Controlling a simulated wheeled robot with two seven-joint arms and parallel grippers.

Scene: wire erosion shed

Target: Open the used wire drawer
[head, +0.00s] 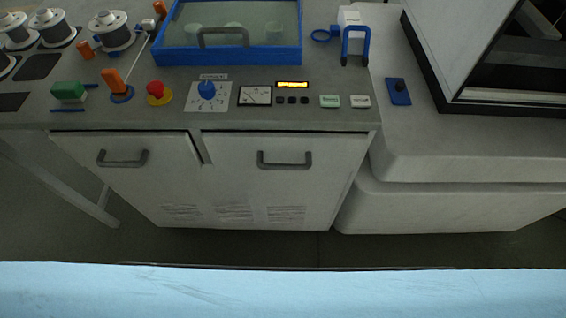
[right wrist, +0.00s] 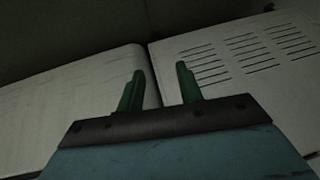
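Two pale grey fronts with dark bar handles sit under the worktop in the head view: a left front (head: 130,180) with its handle (head: 123,164), and a right front (head: 280,190) with its handle (head: 284,166). I cannot tell from any label which one is the used wire drawer. Both look closed, with a dark gap along their top edges. My right gripper (right wrist: 160,87) shows in the right wrist view with its two green fingers apart and nothing between them. It faces pale panels, one with vent slots (right wrist: 245,55). My left gripper is not in view.
The worktop (head: 215,125) carries spools, a red button (head: 156,89), a blue dial (head: 207,90) and a blue-framed lidded box (head: 228,58). A rounded pale machine base (head: 450,205) stands to the right. A light blue surface (head: 280,292) crosses the bottom, with dark floor beyond it.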

